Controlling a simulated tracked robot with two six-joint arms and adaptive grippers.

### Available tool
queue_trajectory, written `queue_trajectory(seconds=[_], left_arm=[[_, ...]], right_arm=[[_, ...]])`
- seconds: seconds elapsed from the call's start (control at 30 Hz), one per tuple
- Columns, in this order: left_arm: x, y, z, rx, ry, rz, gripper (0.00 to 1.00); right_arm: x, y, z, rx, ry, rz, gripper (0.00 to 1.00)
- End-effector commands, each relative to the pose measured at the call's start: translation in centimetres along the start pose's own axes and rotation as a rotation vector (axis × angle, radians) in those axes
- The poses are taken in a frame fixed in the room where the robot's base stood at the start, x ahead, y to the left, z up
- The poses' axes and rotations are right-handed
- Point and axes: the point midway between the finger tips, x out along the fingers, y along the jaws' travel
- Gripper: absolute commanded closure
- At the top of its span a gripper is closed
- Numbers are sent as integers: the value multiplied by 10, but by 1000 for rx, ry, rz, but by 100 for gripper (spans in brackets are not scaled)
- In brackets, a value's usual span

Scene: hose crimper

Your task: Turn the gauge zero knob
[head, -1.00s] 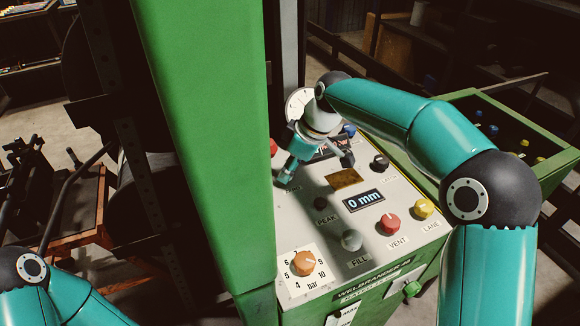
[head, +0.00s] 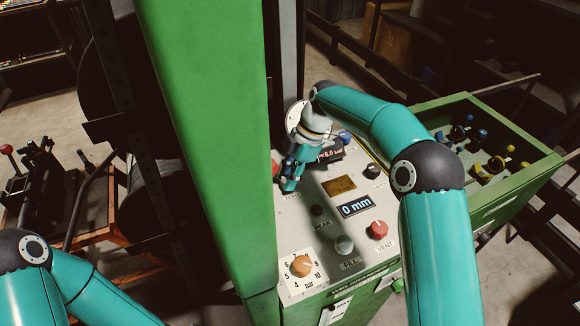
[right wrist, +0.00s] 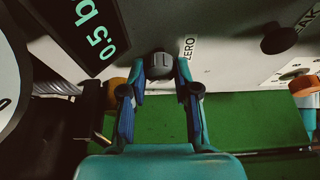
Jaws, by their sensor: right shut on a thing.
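The gauge zero knob (right wrist: 161,65) is a small dark grey knob with a pointer line, beside the ZERO label (right wrist: 188,62) in the right wrist view. My right gripper (right wrist: 163,80) is shut on it, with one blue finger on each side. In the head view my right gripper (head: 289,182) reaches down to the panel's far left part and hides the knob. A white round gauge (head: 295,114) stands behind my right wrist. My left arm shows at the lower left, but its gripper is out of view.
A green column (head: 205,140) rises close to the left. A green bin (head: 515,205) stands right.

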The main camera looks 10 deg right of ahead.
Motion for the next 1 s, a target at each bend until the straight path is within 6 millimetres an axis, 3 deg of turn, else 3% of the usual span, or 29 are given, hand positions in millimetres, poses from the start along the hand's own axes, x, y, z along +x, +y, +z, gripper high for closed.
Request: queue_trajectory(seconds=[0.03, 0.33, 0.97, 1.0], left_arm=[[-10, 4, 0, 0, 0, 0, 60], [-28, 10, 0, 0, 0, 0, 60], [-32, 12, 0, 0, 0, 0, 60], [-32, 12, 0, 0, 0, 0, 60]], right_arm=[[-6, 3, -2, -32, 0, -5, 100], [-4, 4, -1, -193, -2, -69, 100], [-3, 4, 0, -249, -3, -89, 100], [-3, 4, 0, -249, -3, -88, 66]])
